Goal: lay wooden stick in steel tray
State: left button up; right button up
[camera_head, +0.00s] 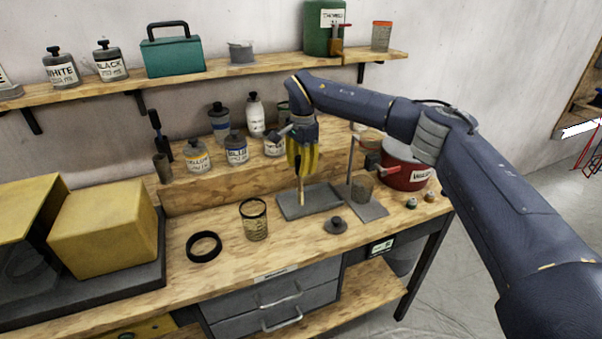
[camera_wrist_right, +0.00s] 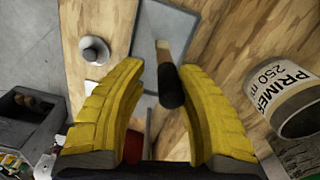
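The wooden stick (camera_head: 301,190) stands nearly upright below my right gripper (camera_head: 302,170), its pale lower end over the steel tray (camera_head: 323,199). In the right wrist view its dark upper end (camera_wrist_right: 172,90) is between the yellow fingers of the right gripper (camera_wrist_right: 163,68), close to the right-hand finger, with a gap on the left-hand side. The fingers look apart. The tray (camera_wrist_right: 150,25) lies beneath the stick; I cannot tell for certain whether the stick's lower end touches it. My left gripper is not in view.
The primer can (camera_wrist_right: 285,95) is close beside the gripper. Paint bottles stand behind.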

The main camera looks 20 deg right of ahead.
notch_tip(320, 180, up, 10)
jog(key=shift+d+f, duration=0.1)
jog(key=shift+f, duration=0.05)
dwell(0.3)
